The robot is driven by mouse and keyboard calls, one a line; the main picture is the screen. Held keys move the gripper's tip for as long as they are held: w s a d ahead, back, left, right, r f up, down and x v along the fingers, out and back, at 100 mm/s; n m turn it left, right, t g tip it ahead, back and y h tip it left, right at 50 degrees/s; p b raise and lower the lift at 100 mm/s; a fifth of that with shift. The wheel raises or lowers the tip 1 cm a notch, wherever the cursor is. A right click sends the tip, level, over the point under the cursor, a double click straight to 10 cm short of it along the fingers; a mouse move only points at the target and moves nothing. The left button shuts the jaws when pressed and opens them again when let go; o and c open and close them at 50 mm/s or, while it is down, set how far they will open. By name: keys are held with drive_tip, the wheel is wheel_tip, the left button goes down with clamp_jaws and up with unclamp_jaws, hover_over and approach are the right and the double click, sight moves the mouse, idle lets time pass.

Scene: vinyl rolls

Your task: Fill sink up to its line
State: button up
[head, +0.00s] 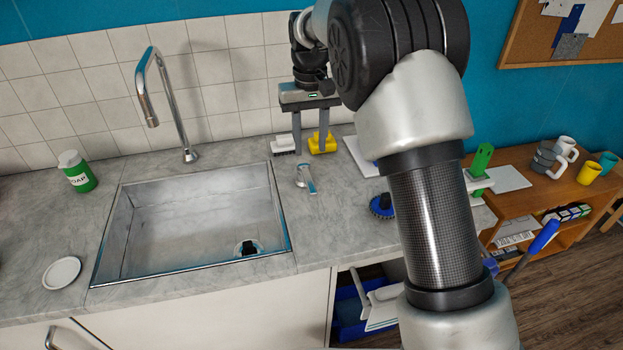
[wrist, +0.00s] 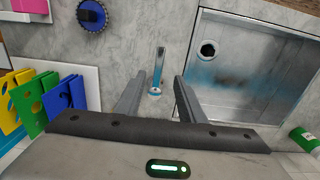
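The grey metal sink (head: 165,225) is set into the counter and shows no water. Its drain (head: 247,249) is at the front right and looks like a dark open hole in the wrist view (wrist: 208,49). I cannot make out a fill line. The curved chrome faucet (head: 165,105) stands behind the sink. A small chrome lever (head: 306,178) stands on the counter to the sink's right. My gripper (head: 310,130) is open and empty, pointing down above the back counter. In the wrist view the lever (wrist: 157,70) appears between and beyond its fingers, apart from them.
A green soap bottle (head: 78,172) stands left of the sink, and a white disc (head: 62,272) lies on the front left counter. Tiled wall (head: 100,85) is close behind.

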sight(311, 185)
wheel_tip(311, 185, down, 12)
drive_tip(key=shift+f, duration=0.1)
idle(0.4)
clamp_jaws()
